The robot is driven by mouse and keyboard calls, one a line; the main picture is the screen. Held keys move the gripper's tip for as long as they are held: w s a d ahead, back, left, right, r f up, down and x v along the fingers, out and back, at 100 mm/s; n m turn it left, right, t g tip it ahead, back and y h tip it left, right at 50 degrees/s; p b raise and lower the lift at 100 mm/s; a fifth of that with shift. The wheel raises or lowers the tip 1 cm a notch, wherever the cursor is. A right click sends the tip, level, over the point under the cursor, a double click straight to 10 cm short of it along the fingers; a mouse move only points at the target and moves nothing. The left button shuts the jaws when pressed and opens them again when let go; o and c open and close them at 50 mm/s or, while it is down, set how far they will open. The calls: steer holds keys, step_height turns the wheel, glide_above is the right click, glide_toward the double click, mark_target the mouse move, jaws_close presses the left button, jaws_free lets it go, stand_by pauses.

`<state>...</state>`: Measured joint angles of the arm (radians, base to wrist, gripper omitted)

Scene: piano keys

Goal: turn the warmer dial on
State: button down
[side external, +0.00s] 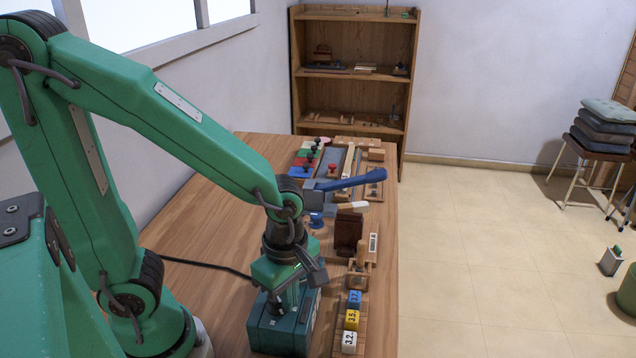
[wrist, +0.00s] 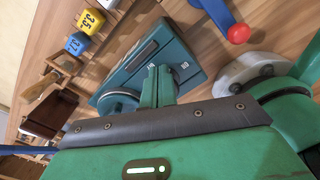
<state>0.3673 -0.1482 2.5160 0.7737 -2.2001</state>
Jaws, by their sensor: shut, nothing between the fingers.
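The warmer looks to be the teal box (side external: 284,333) near the front of the table in the side view. In the wrist view the teal box (wrist: 186,40) has a dark face with small white marks and a round grey-teal disc (wrist: 117,103) at its left. I cannot tell whether that disc is the dial or another part. My gripper (side external: 277,306) points down at the top of the box. In the wrist view my gripper (wrist: 160,72) is shut and empty, its fingers over the marked face, hiding part of it. Whether they touch is unclear.
Number blocks, blue, yellow (side external: 352,320) and white, stand in a row right of the box. A blue lever (side external: 350,183) and several wooden fixtures lie behind. A red knob (wrist: 239,33) is close by in the wrist view. Bare tabletop lies left.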

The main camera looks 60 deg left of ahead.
steer(key=shift+s, duration=0.7)
stand_by(0.5)
steer(key=shift+d, duration=0.45)
steer(key=shift+r, duration=0.15)
steer(key=shift+r, duration=2.85)
steer(key=shift+w+a+r, duration=0.25)
steer(key=shift+w, duration=0.3)
steer(key=shift+w+a+r, duration=0.2)
steer(key=shift+w, duration=0.35)
